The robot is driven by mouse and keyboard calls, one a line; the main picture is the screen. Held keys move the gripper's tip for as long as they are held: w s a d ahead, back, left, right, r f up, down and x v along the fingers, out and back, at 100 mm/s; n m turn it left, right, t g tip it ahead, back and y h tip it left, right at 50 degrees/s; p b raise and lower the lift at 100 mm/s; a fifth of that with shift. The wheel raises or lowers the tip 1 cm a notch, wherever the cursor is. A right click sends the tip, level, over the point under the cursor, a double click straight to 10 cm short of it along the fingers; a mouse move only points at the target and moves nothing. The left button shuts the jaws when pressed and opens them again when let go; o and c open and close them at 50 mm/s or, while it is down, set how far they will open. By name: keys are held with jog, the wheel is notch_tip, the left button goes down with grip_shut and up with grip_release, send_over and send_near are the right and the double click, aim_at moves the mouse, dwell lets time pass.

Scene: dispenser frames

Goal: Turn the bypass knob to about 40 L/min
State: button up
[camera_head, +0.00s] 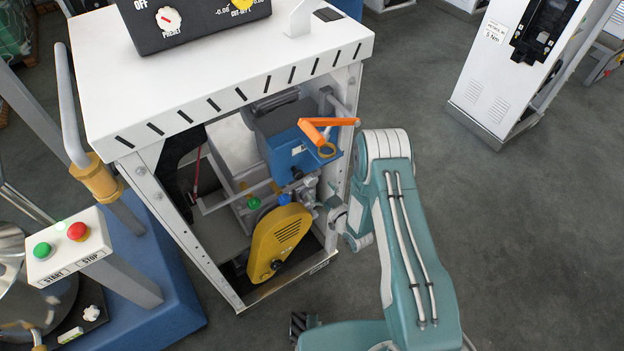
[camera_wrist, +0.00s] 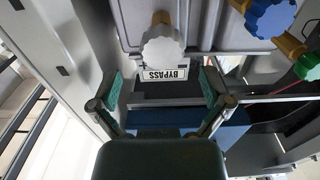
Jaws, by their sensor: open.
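The white lobed bypass knob (camera_wrist: 162,48) sits on a brass stem at the top middle of the wrist view. In the head view, my gripper (camera_head: 335,208) reaches into the right side of the dispenser frame. I cannot make out the bypass knob there. No L/min scale is readable.
A blue knob (camera_wrist: 270,15) and a green knob (camera_wrist: 307,67) sit right of the bypass knob. In the head view, a yellow pump cover (camera_head: 279,243), an orange lever (camera_head: 328,122) and the frame's posts crowd my gripper. Open floor (camera_head: 530,240) lies to the right.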

aim_at(313, 182)
jog(key=x, duration=0.4)
jog(key=shift+w+a, duration=0.15)
jog(key=shift+a, duration=0.2)
jog(key=shift+d, duration=0.1)
jog(key=c, duration=1.2)
